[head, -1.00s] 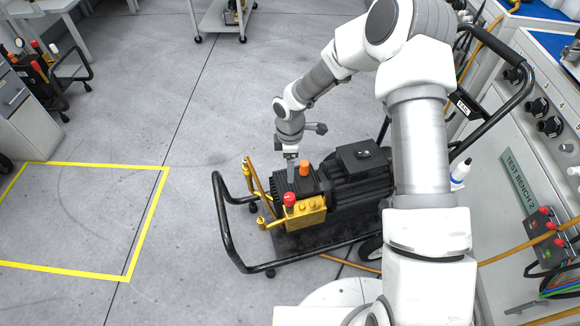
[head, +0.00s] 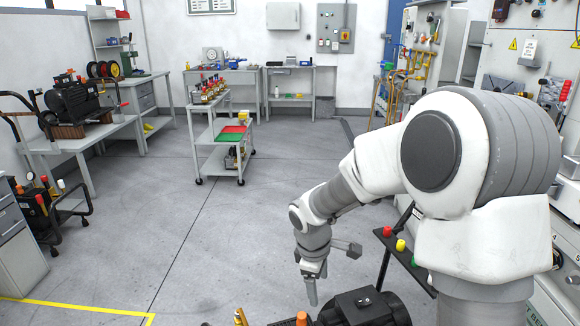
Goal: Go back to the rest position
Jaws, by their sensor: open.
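My gripper (head: 311,289) hangs at the end of my bent arm, pointing down, in the lower middle of the head view. It is open, and I see nothing held in it. Just below and to its right is the black motor (head: 365,308) of the pressure washer, cut off by the bottom edge. The washer's orange cap (head: 302,318) shows just below the gripper. I cannot tell whether the fingers touch the washer.
A grey cart (head: 222,157) with red and green trays stands mid-floor. Workbenches (head: 70,147) line the left wall, with another washer (head: 42,208) below. Test benches stand close on the right. The floor (head: 200,235) left of my arm is clear.

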